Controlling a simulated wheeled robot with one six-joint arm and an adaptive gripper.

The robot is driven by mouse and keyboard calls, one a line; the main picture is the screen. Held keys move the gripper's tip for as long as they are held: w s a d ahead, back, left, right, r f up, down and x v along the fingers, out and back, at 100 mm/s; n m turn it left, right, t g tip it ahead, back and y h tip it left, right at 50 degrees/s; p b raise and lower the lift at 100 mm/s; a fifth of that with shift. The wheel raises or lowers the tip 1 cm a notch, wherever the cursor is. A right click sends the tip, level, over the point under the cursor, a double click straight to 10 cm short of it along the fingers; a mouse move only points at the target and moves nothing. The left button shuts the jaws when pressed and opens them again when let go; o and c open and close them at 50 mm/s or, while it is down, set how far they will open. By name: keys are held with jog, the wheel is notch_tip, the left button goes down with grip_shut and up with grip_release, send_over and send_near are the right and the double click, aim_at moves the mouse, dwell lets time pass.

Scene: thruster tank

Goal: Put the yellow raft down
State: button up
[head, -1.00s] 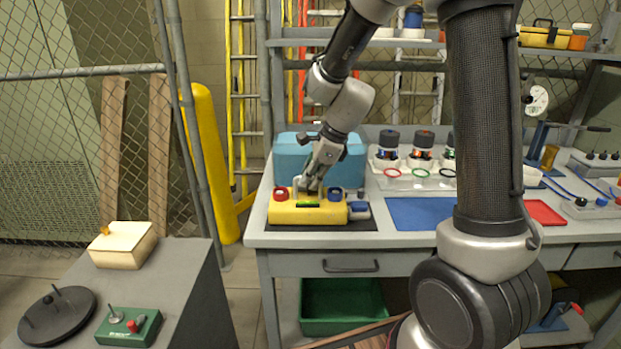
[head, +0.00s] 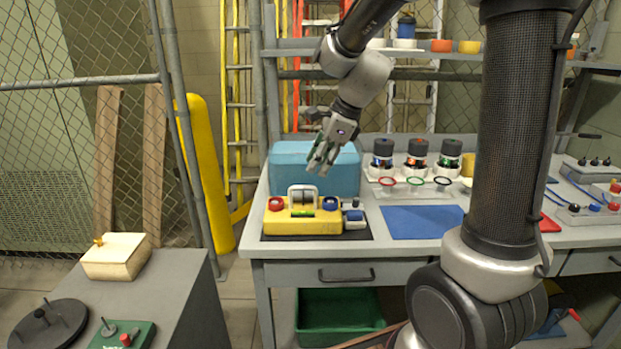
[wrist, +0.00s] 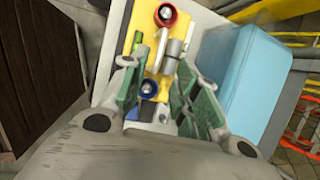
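The yellow raft (head: 285,226) sits on a dark mat (head: 371,235) at the left end of the workbench. It carries a red ring, a blue ring, a grey handle (head: 303,196) and a green strip. My gripper (head: 318,166) is above and slightly right of the raft, apart from the handle. In the wrist view, my gripper (wrist: 152,84) has its green fingers spread with nothing held between them. The raft (wrist: 139,23) shows beyond and between the fingers there, partly hidden by them.
A light-blue box (head: 290,164) stands close behind the raft. A blue mat (head: 425,222) lies to the right, with three dark-capped jars and coloured rings behind it. A grey stand (head: 170,294) at lower left holds a cream box (head: 117,258). The bench's front edge is near the raft.

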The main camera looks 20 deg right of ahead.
jog(key=s+d+r+n+h, duration=0.1)
jog(key=s+d+r+n, duration=0.1)
jog(key=s+n, duration=0.5)
jog(key=s+d+r+n+h, duration=0.1)
jog(key=s+d+n, duration=0.4)
jog(key=s+n, duration=0.2)
jog(key=s+d+r+n+h, duration=0.1)
jog(key=s+d+r+n, duration=0.1)
jog(key=s+n, duration=0.5)
jog(key=s+d, duration=0.1)
jog(key=s, duration=0.2)
jog(key=shift+s+d+r+t+h, duration=0.35)
jog(key=shift+d+t+h, duration=0.05)
